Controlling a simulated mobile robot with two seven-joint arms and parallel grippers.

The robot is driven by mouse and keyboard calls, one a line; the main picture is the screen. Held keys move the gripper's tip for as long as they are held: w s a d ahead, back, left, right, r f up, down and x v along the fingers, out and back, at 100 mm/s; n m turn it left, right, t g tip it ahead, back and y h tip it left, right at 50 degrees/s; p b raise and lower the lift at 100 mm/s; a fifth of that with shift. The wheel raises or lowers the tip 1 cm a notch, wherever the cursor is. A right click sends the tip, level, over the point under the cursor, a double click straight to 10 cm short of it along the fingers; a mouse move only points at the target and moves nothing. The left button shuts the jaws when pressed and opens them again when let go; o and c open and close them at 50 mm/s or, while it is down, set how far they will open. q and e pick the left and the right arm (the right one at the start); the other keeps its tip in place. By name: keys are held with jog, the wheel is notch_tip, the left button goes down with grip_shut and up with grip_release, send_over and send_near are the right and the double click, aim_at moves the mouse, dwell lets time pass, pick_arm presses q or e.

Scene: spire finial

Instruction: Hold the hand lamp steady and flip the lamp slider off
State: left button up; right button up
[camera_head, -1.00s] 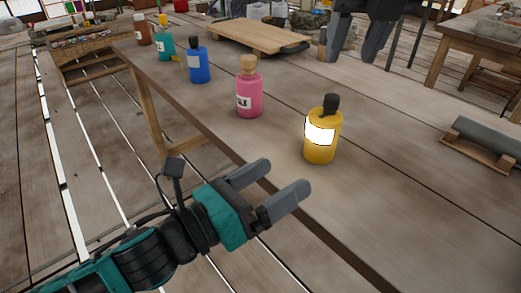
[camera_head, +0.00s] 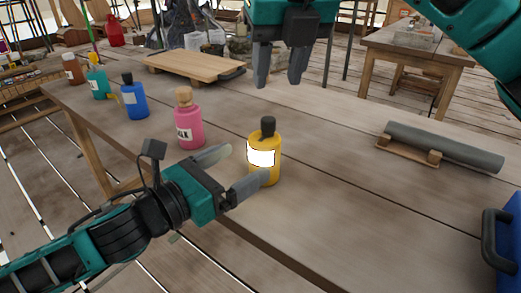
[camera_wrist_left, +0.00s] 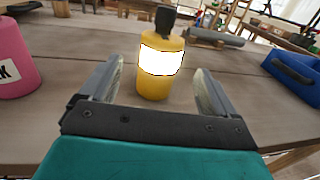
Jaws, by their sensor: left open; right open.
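The hand lamp is a yellow bottle-shaped body (camera_head: 266,173) with a bright white glowing band and a black top, standing upright on the wooden table. My left gripper (camera_head: 241,166) is open, low beside the lamp, with its fingers pointing toward it. In the left wrist view the lamp (camera_wrist_left: 153,88) stands ahead, between the open fingers in the picture; I cannot tell whether it is inside them. No slider can be made out on the lamp. My right gripper (camera_head: 279,78) is open and empty, above the table behind the lamp, pointing down.
A pink bottle (camera_head: 188,128) stands left of the lamp, also seen in the left wrist view (camera_wrist_left: 12,62). A blue bottle (camera_head: 134,103) and others stand farther back. A cutting board (camera_head: 190,66), a grey roll on a stand (camera_head: 445,147) and a blue case (camera_head: 505,235) lie around.

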aim_at(253, 157)
pick_arm(q)
jog(key=x, duration=0.7)
jog(key=shift+f, duration=0.1)
jog(key=shift+c, duration=0.2)
jog(key=c, duration=1)
jog(key=shift+c, duration=0.5)
pick_arm(e)
jog(key=shift+c, duration=0.5)
jog(key=shift+w+d+m, duration=0.15)
jog(key=shift+m, duration=0.35)
jog(key=c, duration=0.3)
jog(key=shift+w+d+m, duration=0.25)
jog(key=shift+m, duration=0.55)
jog(key=shift+c, duration=0.8)
jog(key=w+d+m+y, duration=0.1)
jog(key=m, duration=0.3)
jog(key=w+d+m+g+y, duration=0.1)
jog(key=d+m, duration=0.1)
jog(key=m, duration=0.2)
jog(key=w+d+m+g+y, duration=0.1)
jog(key=w+m, duration=0.1)
jog(key=m, duration=0.3)
jog(key=shift+d, duration=0.25)
grip_shut()
jog(key=w+d+f+m+g+y, duration=0.1)
jog(key=d+m, duration=0.5)
jog(key=m, duration=0.8)
jog(key=shift+w+f+m+g+y, duration=0.15)
jog(key=shift+w+m+g+y, duration=0.25)
jog(key=shift+w+y, duration=0.75)
